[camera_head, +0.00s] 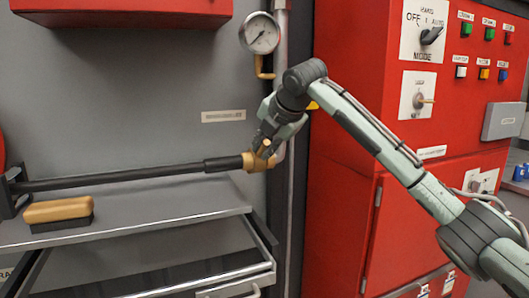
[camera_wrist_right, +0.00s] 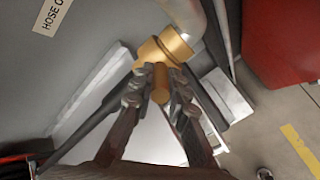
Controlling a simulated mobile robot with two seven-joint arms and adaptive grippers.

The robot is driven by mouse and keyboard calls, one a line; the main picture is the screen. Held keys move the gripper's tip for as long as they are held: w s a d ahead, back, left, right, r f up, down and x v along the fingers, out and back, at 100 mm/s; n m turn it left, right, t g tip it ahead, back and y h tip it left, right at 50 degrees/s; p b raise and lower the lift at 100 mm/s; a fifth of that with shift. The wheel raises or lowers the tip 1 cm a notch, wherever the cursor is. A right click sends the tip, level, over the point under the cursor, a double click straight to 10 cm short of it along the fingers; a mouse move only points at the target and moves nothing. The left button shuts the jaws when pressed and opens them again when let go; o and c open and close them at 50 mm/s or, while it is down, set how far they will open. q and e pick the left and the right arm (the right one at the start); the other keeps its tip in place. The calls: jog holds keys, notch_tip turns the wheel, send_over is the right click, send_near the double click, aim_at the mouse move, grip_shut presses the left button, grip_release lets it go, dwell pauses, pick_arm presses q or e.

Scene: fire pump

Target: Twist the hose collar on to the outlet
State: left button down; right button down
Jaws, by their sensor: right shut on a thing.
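A brass hose collar (camera_head: 259,162) sits at the right end of a black hose (camera_head: 130,178), against the brass outlet at the upright pipe. The wrist view shows the collar (camera_wrist_right: 152,52) with a brass lug (camera_wrist_right: 160,82) standing out toward the camera. My right gripper (camera_head: 266,147) reaches in from the right and its fingers are shut on the lug, one on each side (camera_wrist_right: 158,92). I cannot tell where collar ends and outlet begins, or how far they are engaged. My left gripper is not in view.
A wood-backed brush (camera_head: 58,210) lies on the grey shelf (camera_head: 150,213), above an open drawer (camera_head: 240,279). A pressure gauge (camera_head: 259,34) is above the outlet. A red control cabinet (camera_head: 345,120) stands close on the right, behind my arm. A dark bracket is at the hose's left end.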

jog(key=shift+w+r+g, duration=0.15)
jog(key=shift+r+g, duration=0.05)
jog(key=shift+g, duration=0.2)
jog(key=c, duration=1.5)
grip_release()
jog(key=v, duration=1.2)
jog(key=shift+a+r, duration=0.1)
jog(key=shift+a, duration=0.15)
